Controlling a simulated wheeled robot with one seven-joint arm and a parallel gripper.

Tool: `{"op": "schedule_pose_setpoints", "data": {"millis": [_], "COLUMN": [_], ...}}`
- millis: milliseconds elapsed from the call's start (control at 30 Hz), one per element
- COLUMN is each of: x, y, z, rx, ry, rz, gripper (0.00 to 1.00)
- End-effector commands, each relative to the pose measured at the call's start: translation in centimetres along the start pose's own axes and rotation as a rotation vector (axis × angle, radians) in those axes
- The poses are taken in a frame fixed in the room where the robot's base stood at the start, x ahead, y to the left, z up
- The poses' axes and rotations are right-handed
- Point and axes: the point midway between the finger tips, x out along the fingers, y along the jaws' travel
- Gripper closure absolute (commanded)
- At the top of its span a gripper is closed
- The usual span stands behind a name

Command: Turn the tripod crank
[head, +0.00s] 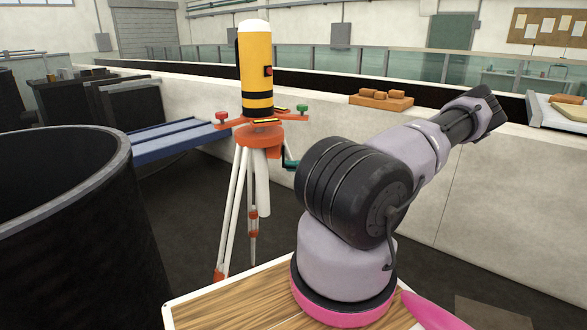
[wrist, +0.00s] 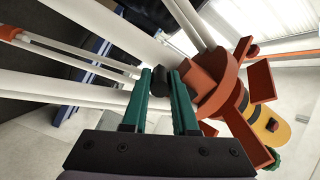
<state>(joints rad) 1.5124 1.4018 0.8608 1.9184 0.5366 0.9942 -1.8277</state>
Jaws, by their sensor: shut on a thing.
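The tripod (head: 262,180) stands upright with white legs and an orange head; a yellow and black instrument (head: 256,75) sits on top. In the wrist view, the orange tripod head (wrist: 205,80) is at right and white legs cross the upper left. My gripper (wrist: 166,78) has teal fingers shut on a small dark piece, apparently the crank's knob (wrist: 160,73), beside the tripod head. The rest of the crank is not clear. In the head view, only a bit of teal fingers shows beside the tripod, and my arm's dark joint hides the rest.
A large dark round tank (head: 60,215) stands close at left. The white flume wall (head: 470,180) runs behind and to the right, with an orange tray of blocks (head: 381,102) on its ledge.

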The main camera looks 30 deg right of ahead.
Motion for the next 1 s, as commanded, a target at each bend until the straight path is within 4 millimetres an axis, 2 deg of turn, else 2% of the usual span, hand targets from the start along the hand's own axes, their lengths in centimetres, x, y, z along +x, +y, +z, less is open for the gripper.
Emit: {"op": "schedule_pose_setpoints", "data": {"millis": [400, 933, 967, 1000], "x": [-0.06, -0.08, -0.08, -0.07], "y": [0.70, 0.76, 0.76, 0.75], "z": [-0.93, -1.06, -1.06, -1.06], "rx": [-0.185, -0.207, -0.207, -0.207], "ry": [-0.001, -0.001, -0.001, -0.001], "rz": [0.003, 0.003, 0.003, 0.003], "gripper": [1.00, 1.00, 0.69, 0.54]}}
